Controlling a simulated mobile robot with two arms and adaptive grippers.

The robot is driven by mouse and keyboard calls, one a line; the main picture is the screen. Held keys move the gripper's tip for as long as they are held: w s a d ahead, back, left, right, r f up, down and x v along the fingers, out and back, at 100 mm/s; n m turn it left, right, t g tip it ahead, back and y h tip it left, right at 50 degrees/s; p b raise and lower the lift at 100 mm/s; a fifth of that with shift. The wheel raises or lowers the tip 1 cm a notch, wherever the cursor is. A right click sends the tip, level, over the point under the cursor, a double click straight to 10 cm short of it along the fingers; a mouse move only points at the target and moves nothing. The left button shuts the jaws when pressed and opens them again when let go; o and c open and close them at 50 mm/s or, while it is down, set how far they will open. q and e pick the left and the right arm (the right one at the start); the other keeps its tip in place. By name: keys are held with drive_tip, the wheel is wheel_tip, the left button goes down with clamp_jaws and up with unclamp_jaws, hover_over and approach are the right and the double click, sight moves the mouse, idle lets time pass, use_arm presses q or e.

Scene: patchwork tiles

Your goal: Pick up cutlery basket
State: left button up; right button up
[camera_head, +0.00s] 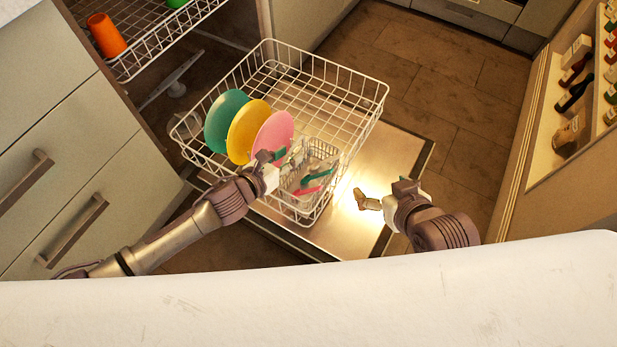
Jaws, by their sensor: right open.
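The cutlery basket (323,152) is a small pale mesh basket in the near right corner of the lower dishwasher rack (330,95). It holds green and pink cutlery (317,175). My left gripper (278,158) is at the left side of the basket, close to the pink plate; its fingers are small in view and I cannot tell whether they are open or touch the basket. My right gripper (366,200) is open and empty, to the right of the basket and apart from it, over the open dishwasher door (345,225).
Green (222,120), yellow (247,128) and pink (274,134) plates stand in the rack's left side. An orange cup (106,35) is in the upper rack (165,40). Drawers (70,180) flank the left; an open shelf of bottles (575,110) is at right. Tiled floor lies beyond.

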sight(294, 148)
use_arm(q)
drive_tip(key=shift+w+d+f, duration=0.15)
drive_tip(key=shift+w, duration=0.15)
drive_tip(key=b+x, duration=0.1)
drive_tip(key=x, duration=0.1)
drive_tip(key=b+x, duration=0.1)
drive_tip(key=x, duration=0.1)
drive_tip(key=shift+w+f, duration=0.15)
drive_tip(key=shift+w, duration=0.3)
use_arm(e)
drive_tip(key=w+a+r+t+y, duration=0.2)
drive_tip(key=w+r+t, duration=0.3)
drive_tip(key=r, duration=0.3)
drive_tip(key=shift+w+a+t, duration=0.4)
drive_tip(key=shift+t, duration=0.2)
use_arm(q)
drive_tip(key=shift+c, duration=0.2)
use_arm(e)
drive_tip(key=shift+r, duration=0.1)
